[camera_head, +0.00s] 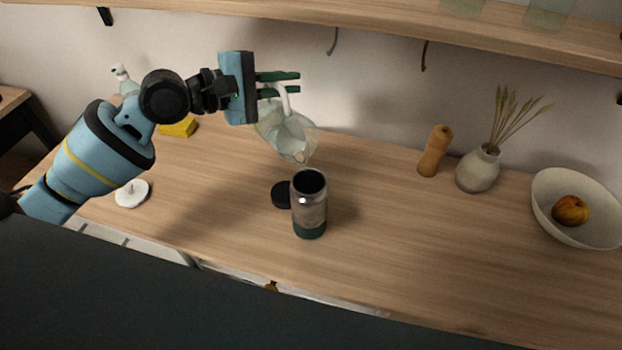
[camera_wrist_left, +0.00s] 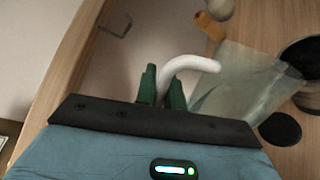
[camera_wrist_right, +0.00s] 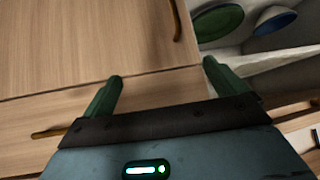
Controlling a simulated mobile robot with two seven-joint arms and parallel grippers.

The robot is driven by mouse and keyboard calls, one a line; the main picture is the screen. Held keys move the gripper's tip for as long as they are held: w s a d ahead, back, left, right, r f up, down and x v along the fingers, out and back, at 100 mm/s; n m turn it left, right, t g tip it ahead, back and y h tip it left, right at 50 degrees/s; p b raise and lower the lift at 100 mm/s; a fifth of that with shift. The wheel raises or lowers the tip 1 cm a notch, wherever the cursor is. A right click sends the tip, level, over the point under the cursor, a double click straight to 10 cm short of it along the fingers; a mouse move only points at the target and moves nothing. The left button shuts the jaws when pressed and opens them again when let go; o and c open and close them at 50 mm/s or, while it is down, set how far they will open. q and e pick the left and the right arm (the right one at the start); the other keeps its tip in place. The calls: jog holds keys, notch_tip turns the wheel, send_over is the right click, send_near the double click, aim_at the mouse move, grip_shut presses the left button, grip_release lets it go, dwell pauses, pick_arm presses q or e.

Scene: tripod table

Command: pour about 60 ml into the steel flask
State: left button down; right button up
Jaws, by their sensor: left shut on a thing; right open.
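The steel flask (camera_head: 310,208) stands upright and open on the wooden counter, with a dark green base band. Its dark mouth also shows at the right edge of the left wrist view (camera_wrist_left: 305,65). My left gripper (camera_head: 285,84) is shut on the white handle of a clear pitcher (camera_head: 288,132). The pitcher is tilted, its rim toward the flask, above and behind it. The handle and clear wall show in the left wrist view (camera_wrist_left: 240,85). I cannot make out any stream of liquid. My right gripper (camera_wrist_right: 160,90) is open and empty, in front of wooden cabinet fronts.
A black lid (camera_head: 282,194) lies beside the flask. A white disc (camera_head: 132,193), yellow sponge (camera_head: 179,127) and spray bottle (camera_head: 124,82) are at left. A wooden mill (camera_head: 435,151), vase (camera_head: 478,170) and bowl (camera_head: 560,225) with an apple (camera_head: 570,210) are at right. A shelf (camera_head: 400,25) hangs above.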

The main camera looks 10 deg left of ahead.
pick_arm(q)
jog(key=shift+r, duration=0.15)
jog(key=shift+s, duration=0.1)
pick_arm(e)
jog(key=shift+s+d+f, duration=0.1)
pick_arm(q)
jog(key=shift+d, duration=0.1)
jog(key=shift+s+d+r, duration=0.1)
jog(key=shift+s+d, duration=0.1)
pick_arm(e)
jog(key=shift+s+d+f, duration=0.1)
jog(key=shift+d, duration=0.1)
dwell(0.7)
pick_arm(q)
jog(key=shift+s+d+r+m, duration=0.2)
jog(key=shift+s+d+m, duration=0.05)
jog(key=shift+m, duration=0.15)
pick_arm(e)
jog(key=shift+d+r, duration=0.25)
jog(key=shift+r, duration=0.05)
dwell(0.5)
pick_arm(q)
jog(key=shift+f, duration=0.1)
pick_arm(e)
jog(key=shift+s, duration=0.1)
